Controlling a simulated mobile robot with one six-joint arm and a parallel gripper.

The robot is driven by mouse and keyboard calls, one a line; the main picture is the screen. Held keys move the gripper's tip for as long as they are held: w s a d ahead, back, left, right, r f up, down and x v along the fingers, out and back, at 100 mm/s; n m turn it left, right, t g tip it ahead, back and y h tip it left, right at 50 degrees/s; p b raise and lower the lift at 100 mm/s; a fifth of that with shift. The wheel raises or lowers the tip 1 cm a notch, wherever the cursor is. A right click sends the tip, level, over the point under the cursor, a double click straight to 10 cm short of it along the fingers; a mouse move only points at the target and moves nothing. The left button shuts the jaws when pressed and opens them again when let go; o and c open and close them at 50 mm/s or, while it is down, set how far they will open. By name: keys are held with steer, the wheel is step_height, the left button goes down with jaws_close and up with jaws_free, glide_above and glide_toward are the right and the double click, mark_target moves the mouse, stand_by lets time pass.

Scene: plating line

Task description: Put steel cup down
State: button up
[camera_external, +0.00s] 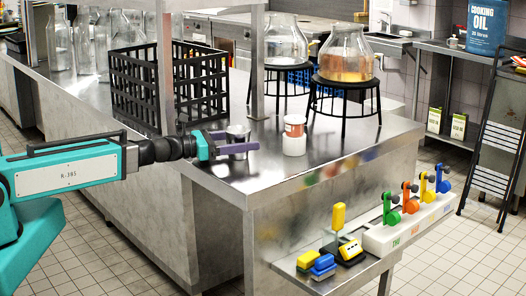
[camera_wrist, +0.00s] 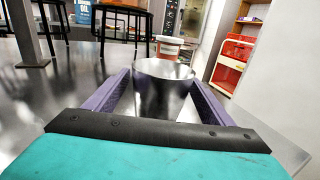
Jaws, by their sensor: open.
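The steel cup (camera_external: 238,134) stands upright on the metal counter (camera_external: 275,170), near its front edge. My gripper (camera_external: 250,147) is open around the cup at counter height, with its purple fingers on either side of it. In the wrist view the cup (camera_wrist: 163,88) sits between the two fingers of my gripper (camera_wrist: 163,95). A gap shows beside the cup at each finger. The cup's lower part is partly hidden by the fingers and the dark edge of my gripper.
A white tub with an orange band (camera_external: 294,136) stands just right of the cup. A black crate (camera_external: 195,85) is behind, left. Black stands (camera_external: 345,85) hold glass jars. Below the counter's right end are coloured levers (camera_external: 410,197). The counter's front is clear.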

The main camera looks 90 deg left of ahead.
steer(key=shift+x, duration=1.15)
steer(key=shift+c, duration=0.2)
steer(key=c, duration=1.2)
steer(key=shift+r, duration=0.1)
step_height(320, 180, up, 10)
steer(key=p, duration=0.1)
